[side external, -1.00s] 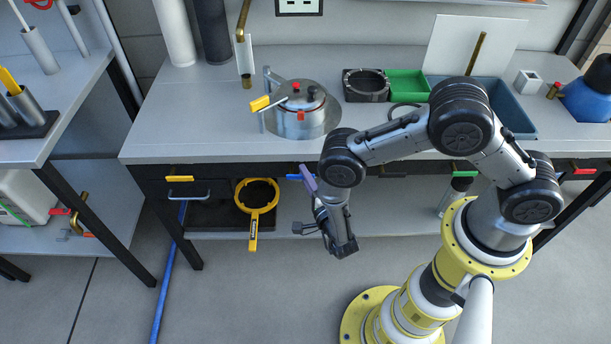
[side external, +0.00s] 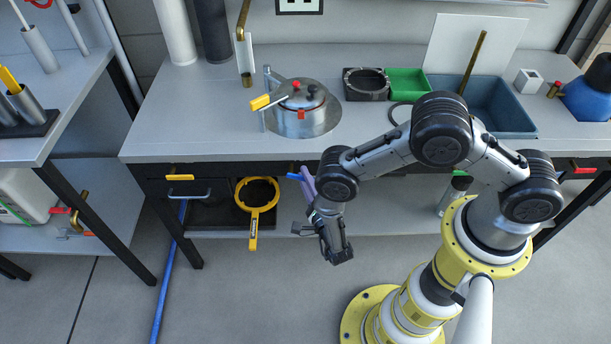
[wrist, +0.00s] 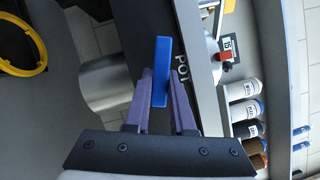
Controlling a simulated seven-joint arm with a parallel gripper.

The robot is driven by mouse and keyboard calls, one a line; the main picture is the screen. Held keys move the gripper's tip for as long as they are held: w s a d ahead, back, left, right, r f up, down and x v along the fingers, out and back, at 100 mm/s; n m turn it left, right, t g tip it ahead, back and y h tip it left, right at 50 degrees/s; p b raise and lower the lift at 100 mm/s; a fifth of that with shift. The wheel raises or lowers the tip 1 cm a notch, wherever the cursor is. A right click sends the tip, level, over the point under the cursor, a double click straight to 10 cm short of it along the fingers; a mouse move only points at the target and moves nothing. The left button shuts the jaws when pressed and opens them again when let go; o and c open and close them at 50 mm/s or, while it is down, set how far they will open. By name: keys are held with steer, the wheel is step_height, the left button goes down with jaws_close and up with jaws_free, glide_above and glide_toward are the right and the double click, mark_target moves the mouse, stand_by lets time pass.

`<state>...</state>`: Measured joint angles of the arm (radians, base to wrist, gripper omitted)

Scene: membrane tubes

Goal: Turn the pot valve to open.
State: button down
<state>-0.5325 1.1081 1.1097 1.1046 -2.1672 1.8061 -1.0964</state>
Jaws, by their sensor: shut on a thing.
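The pot valve's blue handle (side external: 296,175) is at the front edge of the bench, below the tabletop. In the wrist view the blue handle (wrist: 161,65) stands between my purple fingers, beside the dark panel with a partly readable "POT" label (wrist: 181,70). My gripper (wrist: 160,80) is shut on the handle. In the side view my gripper (side external: 306,178) comes up to the handle from below, its fingers partly over it. The valve body behind the handle is hidden. The metal pot (side external: 303,122) sits in the bench top above, with a yellow-tipped lever.
A yellow handle (side external: 180,178) and a red handle (side external: 588,170) are also on the bench front. The floor in front is clear around my wrist.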

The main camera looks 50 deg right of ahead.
steer(key=m, duration=0.1)
steer(key=f+m+h, duration=0.1)
steer(key=m, duration=0.2)
steer(key=shift+w+a+f+t+h, duration=0.15)
steer(key=shift+a+t+h, duration=0.15)
steer(key=shift+t, duration=0.1)
steer(key=m, duration=0.1)
steer(key=m+h, duration=0.1)
steer(key=m, duration=0.1)
steer(key=m+h, duration=0.1)
steer(key=m, duration=0.1)
steer(key=shift+w+a+f, duration=0.3)
steer(key=shift+w+f, duration=0.05)
steer(key=shift+f, duration=0.05)
steer(key=shift+w+a+f+m+g+h, duration=0.1)
steer(key=shift+w+a+m+g+h, duration=0.35)
steer(key=shift+m, duration=1.1)
steer(key=shift+w+a+f+m+g+h, duration=0.1)
steer(key=shift+m+g+h, duration=0.3)
steer(key=shift+m+h, duration=0.95)
steer(key=shift+w+a+f+m+g+h, duration=0.15)
steer(key=shift+m+g+h, duration=0.35)
steer(key=shift+m, duration=1.3)
steer(key=shift+w+a+r, duration=0.1)
steer(key=c, duration=1)
jaws_free()
steer(key=shift+c, duration=0.2)
steer(key=v, duration=1.3)
steer(key=shift+s+a, duration=0.25)
steer(key=shift+s, duration=0.05)
